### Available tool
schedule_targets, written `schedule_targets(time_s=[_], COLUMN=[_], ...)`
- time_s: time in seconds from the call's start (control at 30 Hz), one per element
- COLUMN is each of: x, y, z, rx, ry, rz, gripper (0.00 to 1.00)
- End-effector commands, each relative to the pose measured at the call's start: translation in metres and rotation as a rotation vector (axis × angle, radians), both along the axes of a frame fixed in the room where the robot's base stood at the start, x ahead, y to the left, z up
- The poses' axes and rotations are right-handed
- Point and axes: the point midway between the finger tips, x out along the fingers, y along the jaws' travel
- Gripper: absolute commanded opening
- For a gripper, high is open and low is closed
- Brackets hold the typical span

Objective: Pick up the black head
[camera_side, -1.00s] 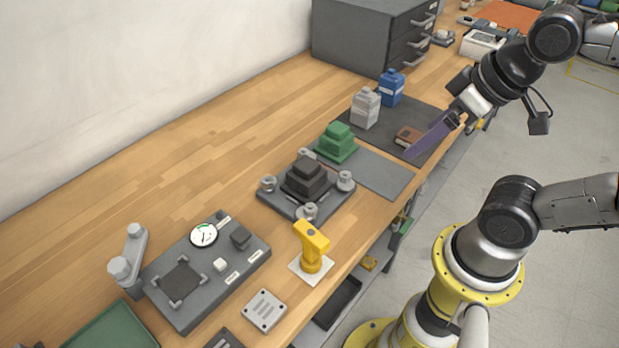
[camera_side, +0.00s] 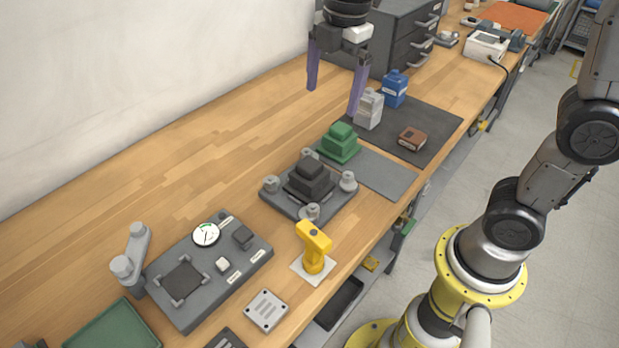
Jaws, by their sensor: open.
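The black head (camera_side: 309,178) is a dark stepped block. It sits on a dark grey square base plate (camera_side: 325,212) with grey round knobs at its corners, in the middle of the bench. My gripper (camera_side: 334,100) is in the upper middle of the side view, with its two purple fingers spread apart and nothing between them. It points down and hangs in the air above the bench, above and behind the black head in the picture, apart from it.
A green stepped block (camera_side: 340,143) stands just behind the black head. A yellow tool (camera_side: 313,245) stands in front, and a gauge panel (camera_side: 207,270) lies at front left. The bench's left side is clear.

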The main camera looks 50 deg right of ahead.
Motion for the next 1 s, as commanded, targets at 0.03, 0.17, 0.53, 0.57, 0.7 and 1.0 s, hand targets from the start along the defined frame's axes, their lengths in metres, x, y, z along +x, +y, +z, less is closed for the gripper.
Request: schedule_targets(time_s=[0.03, 0.17, 0.53, 0.57, 0.7, 1.0], x=[0.012, 0.025, 0.025, 0.025, 0.025, 0.026], y=[0.006, 0.014, 0.019, 0.019, 0.019, 0.021], z=[-0.011, -0.032, -0.084, -0.090, -0.113, -0.136], rx=[-0.004, -0.012, -0.018, -0.017, -0.017, -0.017], ry=[0.033, 0.083, 0.119, 0.118, 0.117, 0.114], rz=[0.016, 0.032, 0.042, 0.042, 0.041, 0.041], gripper=[1.00, 1.00, 1.00, 1.00, 1.00, 1.00])
